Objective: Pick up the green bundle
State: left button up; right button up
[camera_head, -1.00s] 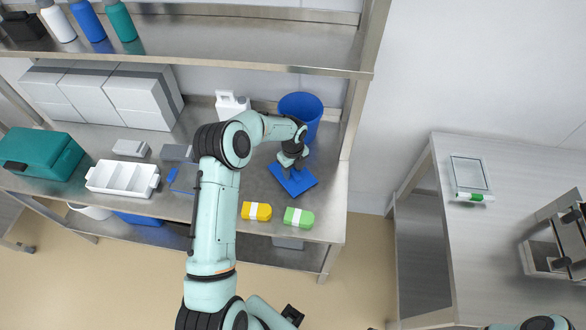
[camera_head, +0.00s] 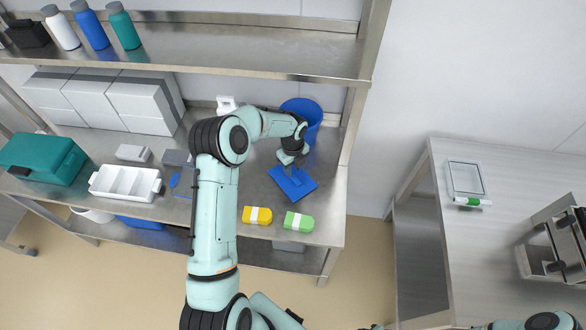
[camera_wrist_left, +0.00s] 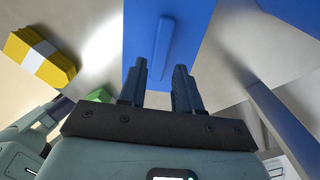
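The green bundle (camera_head: 299,222) with a white band lies near the front edge of the steel bench, right of a yellow bundle (camera_head: 257,215) with a white band. In the left wrist view, a small part of the green bundle (camera_wrist_left: 98,96) shows behind my gripper. My left gripper (camera_head: 289,157) is at the back of the bench, behind the green bundle and just above a flat blue tool (camera_head: 291,188) with a raised handle. In the left wrist view, the left gripper's fingers (camera_wrist_left: 161,75) are apart with nothing between them. My right gripper is not in view.
A blue bucket (camera_head: 303,112) and a white jug (camera_head: 227,104) stand behind my left arm. A white divided tray (camera_head: 125,183) and a teal box (camera_head: 42,157) are at left. A shelf (camera_head: 250,50) overhangs the back. A second steel table (camera_head: 490,260) stands at right.

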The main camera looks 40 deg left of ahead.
aim_at(295, 221)
jog(key=k, duration=1)
